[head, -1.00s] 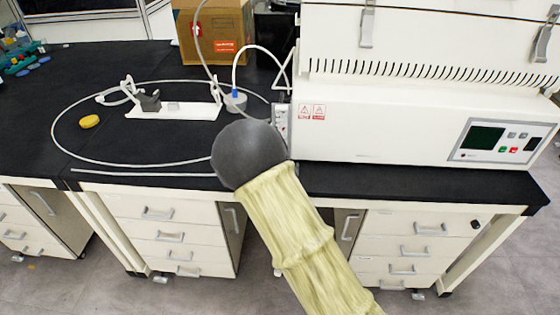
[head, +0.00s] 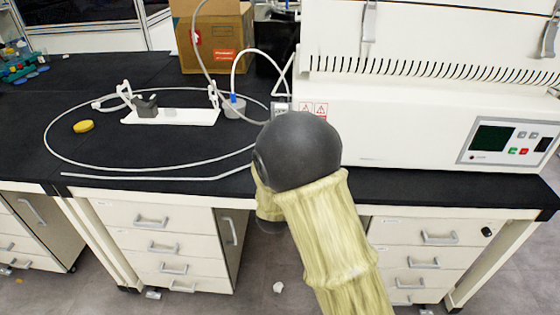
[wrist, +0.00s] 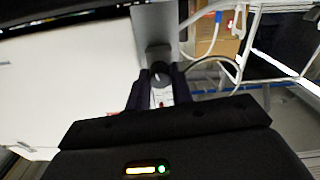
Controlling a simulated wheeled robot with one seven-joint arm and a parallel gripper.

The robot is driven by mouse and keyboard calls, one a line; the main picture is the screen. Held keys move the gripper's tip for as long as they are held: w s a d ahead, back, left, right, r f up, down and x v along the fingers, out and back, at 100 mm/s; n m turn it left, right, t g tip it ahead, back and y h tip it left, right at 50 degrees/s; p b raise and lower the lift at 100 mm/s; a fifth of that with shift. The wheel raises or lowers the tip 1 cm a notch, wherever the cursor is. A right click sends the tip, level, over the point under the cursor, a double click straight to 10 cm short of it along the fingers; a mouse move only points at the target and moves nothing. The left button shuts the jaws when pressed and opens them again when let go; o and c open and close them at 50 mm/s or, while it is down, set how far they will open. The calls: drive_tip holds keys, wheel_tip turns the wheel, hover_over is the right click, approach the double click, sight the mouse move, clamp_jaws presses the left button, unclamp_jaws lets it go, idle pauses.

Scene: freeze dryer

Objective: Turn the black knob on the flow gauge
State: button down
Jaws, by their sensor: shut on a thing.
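In the wrist view, the black knob (wrist: 159,74) is a dark round piece at the foot of a grey plate-like surface. My gripper (wrist: 160,70) has one dark finger on each side of it and is shut on it. A small white labelled patch (wrist: 162,98) shows between the fingers. I cannot make out a scale or the whole flow gauge. In the head view, my arm's grey joint and pale sleeve cover the gripper and the knob, near the left end of the white freeze dryer (head: 400,145).
On the black bench (head: 100,72) lie a looped tube (head: 50,140), a white stand (head: 195,116) and a yellow disc (head: 83,126). A small cup (head: 234,107) with tubing stands near the dryer. A cardboard box (head: 212,40) is behind. Drawers (head: 165,245) are below.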

drive_tip(key=shift+s+f, duration=0.1)
drive_tip(key=shift+f, duration=0.2)
drive_tip(key=c, duration=1.5)
unclamp_jaws()
drive_tip(key=shift+o, duration=1.3)
drive_tip(key=shift+r, duration=0.15)
drive_tip(key=s+b, duration=0.5)
drive_tip(key=s, duration=0.9)
drive_tip(key=shift+s+a, duration=0.25)
drive_tip(key=shift+s, duration=0.1)
drive_tip(key=shift+s+f+b, duration=0.1)
drive_tip(key=shift+f+b, duration=0.1)
drive_tip(key=shift+b, duration=0.35)
drive_tip(key=b, duration=0.2)
drive_tip(key=shift+s+b, duration=0.3)
